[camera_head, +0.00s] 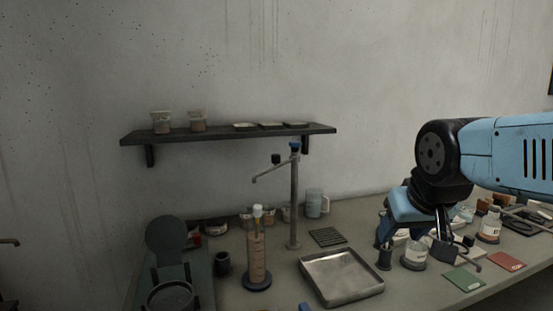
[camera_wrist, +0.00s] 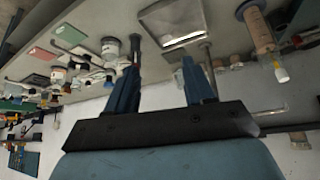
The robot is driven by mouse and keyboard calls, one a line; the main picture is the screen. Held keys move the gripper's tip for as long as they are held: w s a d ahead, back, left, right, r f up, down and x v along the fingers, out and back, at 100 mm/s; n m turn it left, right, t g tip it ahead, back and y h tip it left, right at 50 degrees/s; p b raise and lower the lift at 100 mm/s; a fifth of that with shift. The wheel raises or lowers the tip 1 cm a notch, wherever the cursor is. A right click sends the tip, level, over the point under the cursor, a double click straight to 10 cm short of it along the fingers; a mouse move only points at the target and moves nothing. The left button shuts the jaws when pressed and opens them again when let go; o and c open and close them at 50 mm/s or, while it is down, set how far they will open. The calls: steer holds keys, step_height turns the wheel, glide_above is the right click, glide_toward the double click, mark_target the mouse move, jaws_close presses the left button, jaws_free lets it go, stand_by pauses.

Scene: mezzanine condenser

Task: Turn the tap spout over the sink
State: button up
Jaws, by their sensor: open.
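The tap (camera_head: 294,205) is a tall, thin grey post with a blue cap. Its spout (camera_head: 272,171) reaches left and slightly toward me, with a dark knob on it. The sink (camera_head: 341,277) is a shallow square metal basin in front and right of the post. The spout's tip is left of the sink, not above it. My gripper (camera_head: 412,242) is right of the tap and sink, pointing down, open and empty. In the upside-down wrist view, the sink (camera_wrist: 172,20) shows beyond my open fingers (camera_wrist: 161,52); the post is partly hidden by one finger.
A measuring cylinder (camera_head: 257,260) stands left of the post. A clear mug (camera_head: 315,203) and a dark grille (camera_head: 327,237) are behind the sink. A wall shelf (camera_head: 230,134) holds cups and dishes. Jars (camera_head: 414,255) crowd under my gripper, beside green and red cards.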

steer(key=w+d+r+t, duration=0.2)
steer(key=w+t, duration=0.2)
steer(key=w, duration=0.6)
steer(key=n+t+y, duration=0.2)
steer(key=n+y, duration=0.7)
steer(key=y, duration=0.4)
glide_toward(276, 155)
steer(key=x, duration=1)
steer(key=shift+w+f, duration=0.25)
steer(key=shift+f, duration=0.15)
steer(key=shift+c, duration=0.5)
